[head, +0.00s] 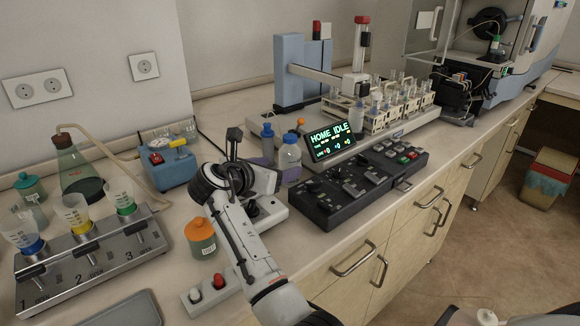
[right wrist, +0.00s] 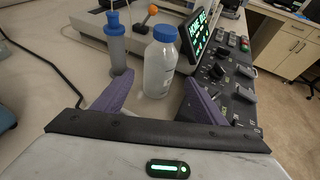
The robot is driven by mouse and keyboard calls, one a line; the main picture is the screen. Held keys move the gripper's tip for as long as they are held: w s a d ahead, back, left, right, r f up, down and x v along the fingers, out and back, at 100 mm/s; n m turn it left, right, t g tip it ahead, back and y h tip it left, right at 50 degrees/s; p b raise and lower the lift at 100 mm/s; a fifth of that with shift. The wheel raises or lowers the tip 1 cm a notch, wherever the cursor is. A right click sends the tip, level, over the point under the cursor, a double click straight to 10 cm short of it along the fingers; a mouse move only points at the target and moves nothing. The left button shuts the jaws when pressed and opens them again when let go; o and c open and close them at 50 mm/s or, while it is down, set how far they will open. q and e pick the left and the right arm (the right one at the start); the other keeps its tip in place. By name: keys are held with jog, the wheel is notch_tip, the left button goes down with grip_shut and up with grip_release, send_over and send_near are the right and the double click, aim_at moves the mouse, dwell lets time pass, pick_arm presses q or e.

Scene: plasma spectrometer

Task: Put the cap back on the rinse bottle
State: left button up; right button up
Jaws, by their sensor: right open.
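A clear bottle with a blue cap (head: 290,158) stands upright on the bench beside the display; it also shows in the right wrist view (right wrist: 159,68). The blue cap sits on its neck. A slimmer bottle with a blue top (head: 267,142) stands behind it to the left, also in the right wrist view (right wrist: 116,45). A small pale bottle (head: 357,116) stands by the sampler rack. No label tells which is the rinse bottle. My right gripper (head: 277,166) is open, its purple fingers (right wrist: 158,88) apart on either side of the clear bottle's near side. My left gripper is out of view.
The lit display (head: 332,141) and black control panel (head: 360,180) stand close on the right. An orange knob (right wrist: 152,9) is behind the bottles. An orange-lidded jar (head: 201,236), switch box (head: 210,294) and funnel rack (head: 90,258) are to the left.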

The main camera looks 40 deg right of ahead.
aim_at(285, 165)
jog(key=x, duration=0.5)
jog(key=shift+w+f, duration=0.1)
jog(key=shift+f, duration=0.05)
jog(key=c, duration=1.3)
